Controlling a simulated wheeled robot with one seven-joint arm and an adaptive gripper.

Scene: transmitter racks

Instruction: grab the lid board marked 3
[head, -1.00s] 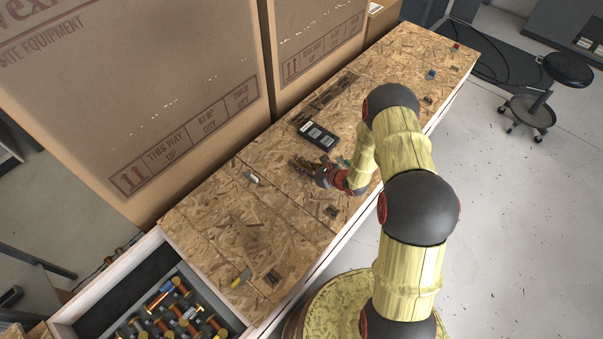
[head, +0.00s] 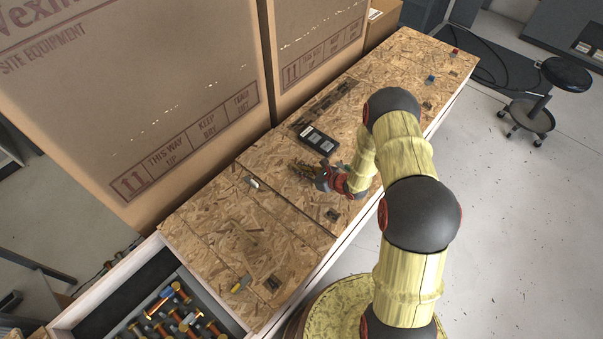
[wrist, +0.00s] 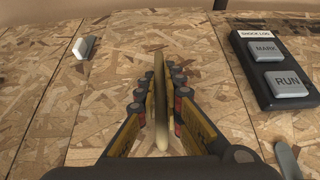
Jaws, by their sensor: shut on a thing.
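My gripper (head: 302,169) is low over the row of chipboard lid boards, just in front of a black box. In the wrist view its fingers (wrist: 157,88) are closed on both sides of a thin, tan upright piece (wrist: 159,110) standing above a lid board (wrist: 115,80). Whether the piece is joined to that board is hidden by the fingers. The lid board under my gripper also shows in the head view (head: 285,205). Small dark plates (head: 333,214) sit near the boards' front edges, but no number can be read.
The black box (head: 319,140) with MARK and RUN buttons lies right beside the gripper. A small white block (head: 252,182) is to the left, a yellow item (head: 241,284) nearer. An open bay (head: 170,318) holds several orange-ended parts. Tall cardboard boxes (head: 130,90) stand behind.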

